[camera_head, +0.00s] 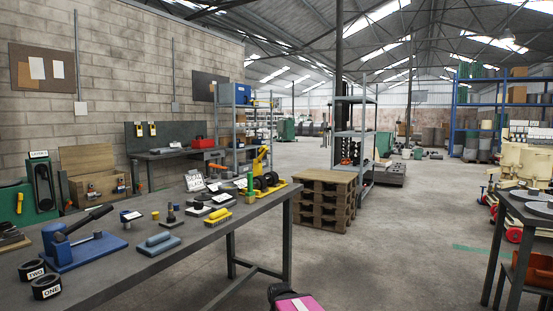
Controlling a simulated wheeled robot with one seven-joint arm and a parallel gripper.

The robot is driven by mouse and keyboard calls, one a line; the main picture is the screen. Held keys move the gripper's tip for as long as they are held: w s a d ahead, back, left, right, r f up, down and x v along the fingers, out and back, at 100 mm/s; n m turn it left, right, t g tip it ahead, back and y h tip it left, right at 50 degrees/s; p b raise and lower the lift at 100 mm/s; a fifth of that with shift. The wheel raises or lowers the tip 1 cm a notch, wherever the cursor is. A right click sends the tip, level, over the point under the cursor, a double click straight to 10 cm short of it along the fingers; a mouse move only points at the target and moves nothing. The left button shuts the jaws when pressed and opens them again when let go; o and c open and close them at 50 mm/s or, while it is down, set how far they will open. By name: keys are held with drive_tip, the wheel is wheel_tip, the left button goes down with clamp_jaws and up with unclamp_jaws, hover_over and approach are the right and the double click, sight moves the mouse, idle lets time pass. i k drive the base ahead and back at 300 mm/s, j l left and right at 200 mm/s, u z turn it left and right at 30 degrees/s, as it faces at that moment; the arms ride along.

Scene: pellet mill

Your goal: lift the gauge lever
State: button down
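A blue fixture (83,252) with a flat base stands on the near left of the workbench. A black-handled lever (90,222) slants up to the right from it. At the far left stands a green device (38,187) with a dark upright panel and a small label too small to read surely. A yellow handle (20,203) shows on its left side. I cannot tell from any readable label which of these is the gauge lever. My gripper's fingers do not show.
Stacked pallets (324,198) stand behind. A pink and black part shows at bottom centre.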

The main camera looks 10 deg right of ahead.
sight(264, 150)
drive_tip(key=i+l, duration=0.25)
drive_tip(key=i, duration=0.15)
drive_tip(key=i+l+z, duration=0.15)
drive_tip(key=i, duration=0.25)
drive_tip(key=i+l, duration=0.3)
drive_tip(key=i+z, duration=0.05)
drive_tip(key=i, duration=0.05)
